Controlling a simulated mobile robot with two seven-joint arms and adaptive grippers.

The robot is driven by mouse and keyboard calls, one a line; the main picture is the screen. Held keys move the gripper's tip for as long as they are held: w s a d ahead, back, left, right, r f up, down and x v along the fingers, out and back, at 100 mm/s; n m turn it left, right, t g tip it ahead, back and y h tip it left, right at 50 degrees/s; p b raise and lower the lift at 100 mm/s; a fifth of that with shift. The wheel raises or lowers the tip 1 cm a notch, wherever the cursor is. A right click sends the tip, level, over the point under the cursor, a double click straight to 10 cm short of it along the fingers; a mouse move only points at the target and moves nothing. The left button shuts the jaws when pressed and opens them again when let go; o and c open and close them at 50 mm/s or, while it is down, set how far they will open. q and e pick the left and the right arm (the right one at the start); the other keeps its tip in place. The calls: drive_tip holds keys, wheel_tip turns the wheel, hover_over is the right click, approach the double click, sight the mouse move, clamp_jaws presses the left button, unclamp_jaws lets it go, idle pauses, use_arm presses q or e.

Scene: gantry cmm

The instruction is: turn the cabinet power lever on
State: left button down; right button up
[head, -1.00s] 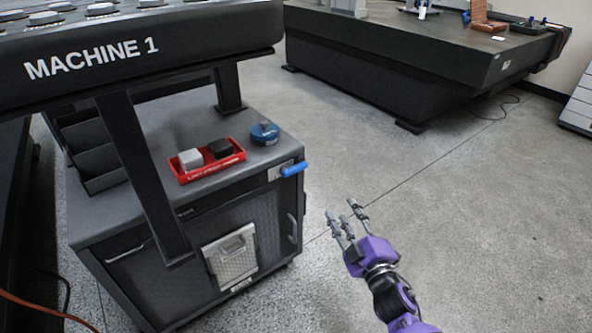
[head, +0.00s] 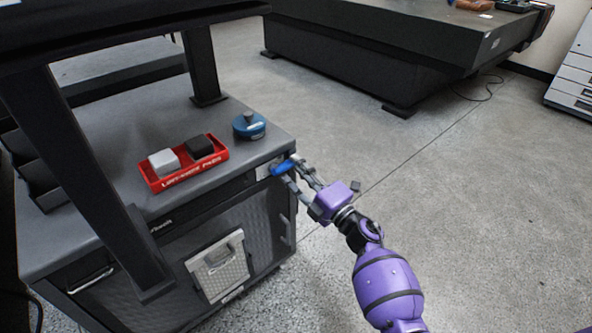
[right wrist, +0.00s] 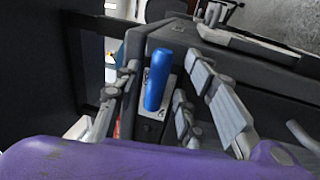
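The cabinet power lever is a blue handle (head: 283,167) on a pale plate at the upper right corner of the dark cabinet's front (head: 190,250). In the right wrist view the blue handle (right wrist: 158,80) stands between my spread fingers. My right gripper (head: 298,175) is open at the lever, with its fingers around the handle in the head view. I cannot tell whether any finger touches it. The plate (right wrist: 150,128) is partly hidden behind the handle. My left gripper is not in view.
On the cabinet top (head: 235,105) sit a red tray (head: 185,178) with a white and a black block, and a blue round knobbed object (head: 249,125). A dark post (head: 90,170) stands before the cabinet. The floor to the right (head: 450,190) is clear.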

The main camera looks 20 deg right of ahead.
drive_tip(key=shift+w+a+r, duration=0.1)
drive_tip(key=shift+w, duration=0.2)
clamp_jaws()
idle(0.4)
